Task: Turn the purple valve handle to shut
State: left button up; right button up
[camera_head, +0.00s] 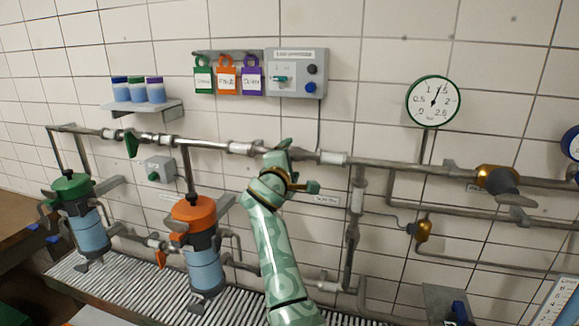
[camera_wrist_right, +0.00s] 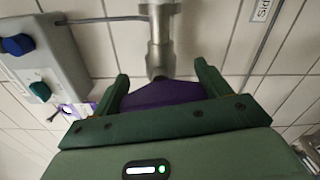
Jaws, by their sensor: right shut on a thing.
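The purple valve handle (camera_wrist_right: 165,93) shows in the right wrist view, between the two green fingers of my right gripper (camera_wrist_right: 162,77). The fingers are shut on it, one on each side. The handle sits at the end of a grey metal valve fitting (camera_wrist_right: 160,45). In the head view my right gripper (camera_head: 284,160) is at the upper wall pipe (camera_head: 375,163), just right of a white pipe collar. It hides the handle there, so I cannot tell the handle's angle to the pipe. My left gripper is not in view.
A green handle (camera_head: 131,144) and an orange-topped filter (camera_head: 194,214) are to the left. A control box (camera_head: 297,72) and coloured tags (camera_head: 227,75) hang above. A gauge (camera_head: 434,101) and a brass valve (camera_head: 497,178) are to the right. A ribbed ledge (camera_head: 130,284) runs below.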

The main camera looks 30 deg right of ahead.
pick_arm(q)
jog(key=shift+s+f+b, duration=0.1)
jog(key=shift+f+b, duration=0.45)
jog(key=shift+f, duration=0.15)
pick_arm(e)
jog(key=shift+f+m, duration=0.2)
jog(key=shift+m, duration=1)
jog(key=o, duration=1)
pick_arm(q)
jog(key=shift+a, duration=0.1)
